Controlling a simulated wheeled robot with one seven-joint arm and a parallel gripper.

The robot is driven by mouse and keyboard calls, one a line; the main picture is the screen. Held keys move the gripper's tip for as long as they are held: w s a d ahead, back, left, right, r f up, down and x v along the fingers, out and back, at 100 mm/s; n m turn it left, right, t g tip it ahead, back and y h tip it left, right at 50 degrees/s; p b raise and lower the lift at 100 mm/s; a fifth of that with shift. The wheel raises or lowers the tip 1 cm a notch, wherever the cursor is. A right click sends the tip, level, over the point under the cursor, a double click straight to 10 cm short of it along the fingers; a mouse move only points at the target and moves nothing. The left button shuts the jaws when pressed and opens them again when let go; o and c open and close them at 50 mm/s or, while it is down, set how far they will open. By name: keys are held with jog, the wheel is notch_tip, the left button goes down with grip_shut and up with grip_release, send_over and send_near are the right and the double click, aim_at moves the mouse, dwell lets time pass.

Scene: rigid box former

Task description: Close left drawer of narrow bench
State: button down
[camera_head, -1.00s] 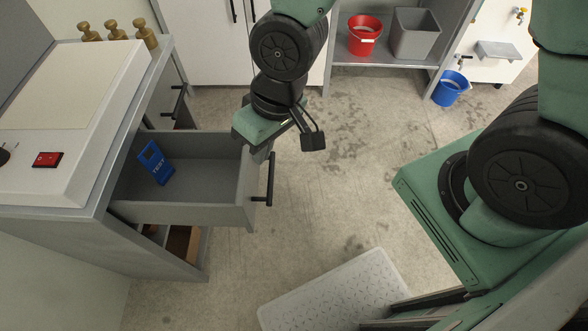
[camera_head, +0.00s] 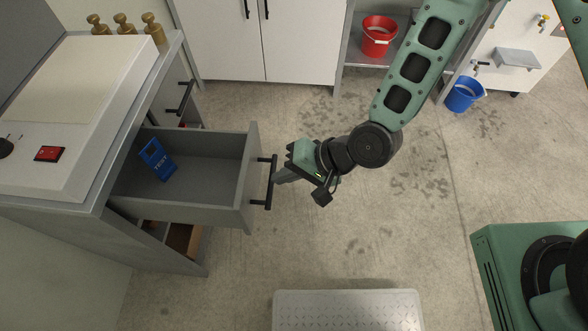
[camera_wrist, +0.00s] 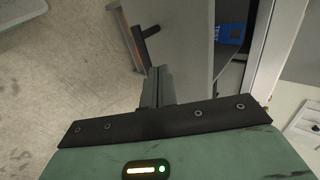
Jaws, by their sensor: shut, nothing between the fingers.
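The grey narrow bench (camera_head: 130,240) stands at the left in the head view. Its open drawer (camera_head: 205,212) sticks out to the right, with a blue item marked TEST (camera_head: 157,159) inside. The drawer front has a black bar handle (camera_head: 270,183). My gripper (camera_head: 280,178) is shut and empty, its fingertips at the outer side of the handle; I cannot tell whether they touch. In the wrist view the shut fingers (camera_wrist: 157,85) point at the grey drawer front (camera_wrist: 185,45), near the handle (camera_wrist: 140,40).
A second black handle (camera_head: 186,96) belongs to the bench's farther section. A white device (camera_head: 70,110) and several brass weights (camera_head: 125,24) sit on the bench top. A light patterned platform (camera_head: 347,310) lies at the front. Red (camera_head: 378,36) and blue (camera_head: 464,94) buckets stand at the back. The floor between is clear.

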aim_at(253, 188)
jog(key=x, duration=0.6)
dwell(0.3)
